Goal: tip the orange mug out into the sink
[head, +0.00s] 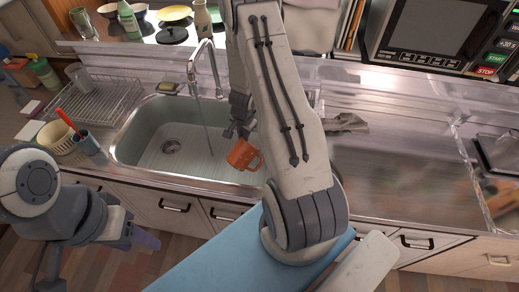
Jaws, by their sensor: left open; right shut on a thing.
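The orange mug (241,155) is over the right part of the sink (150,140), tilted, with its handle toward the right. My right gripper (238,132) is shut on the mug from above; my own arm hides part of the gripper. I cannot see what is in the mug. My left gripper (140,238) is open and empty, in front of the counter at the lower left, away from the sink.
The faucet (205,65) arches over the back of the sink. A wire dish rack (95,103) stands left of the sink, with a cup of utensils (87,143) and a beige basket (57,137) in front. A grey cloth (345,123) lies to the right, where the counter (400,165) is mostly clear.

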